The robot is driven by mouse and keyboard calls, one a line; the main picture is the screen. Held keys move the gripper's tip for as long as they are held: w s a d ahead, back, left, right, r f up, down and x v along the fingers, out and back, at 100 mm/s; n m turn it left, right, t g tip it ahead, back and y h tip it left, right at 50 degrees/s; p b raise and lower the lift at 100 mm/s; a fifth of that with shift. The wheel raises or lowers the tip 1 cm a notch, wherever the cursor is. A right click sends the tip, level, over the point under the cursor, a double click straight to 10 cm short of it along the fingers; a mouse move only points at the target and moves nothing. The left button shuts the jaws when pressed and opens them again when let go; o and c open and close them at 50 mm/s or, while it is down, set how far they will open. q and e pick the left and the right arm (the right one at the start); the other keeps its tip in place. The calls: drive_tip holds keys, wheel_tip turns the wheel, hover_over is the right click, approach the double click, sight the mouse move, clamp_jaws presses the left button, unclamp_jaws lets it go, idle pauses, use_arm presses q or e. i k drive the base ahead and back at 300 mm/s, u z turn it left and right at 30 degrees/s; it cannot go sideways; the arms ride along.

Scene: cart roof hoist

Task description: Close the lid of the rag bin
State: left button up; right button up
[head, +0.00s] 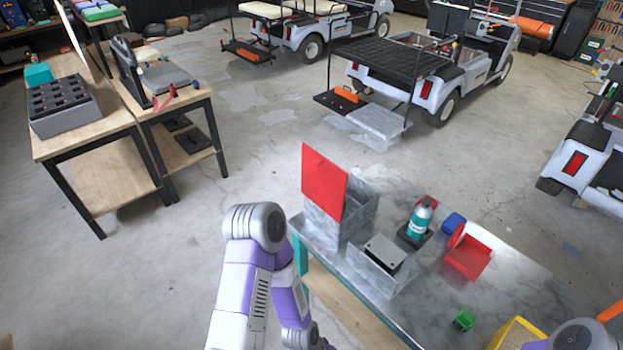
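A grey metal bin (352,219) stands at the far left corner of the metal-topped workbench, and it looks like the rag bin. Its red lid (323,180) stands raised and tilted over the near left side, so the bin is open. The lid hides part of the opening, and the contents cannot be made out. My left arm is bent in front of the bench's left end, lower than the bin, with its gripper out of the picture. Only a piece of my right arm shows at the bottom right corner, and its gripper is out of view too.
Close to the bin on the workbench (440,303) are a grey box with a light plate (385,252), a teal bottle (420,219), a blue block (453,223), a red holder (467,257) and a green piece (464,320). Floor is free beyond the bench.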

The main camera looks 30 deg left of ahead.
sight(324, 183)
drive_tip(key=z, duration=1.65)
drive_tip(key=k, duration=0.85)
drive_tip(key=u, duration=1.55)
drive_tip(key=i, duration=0.5)
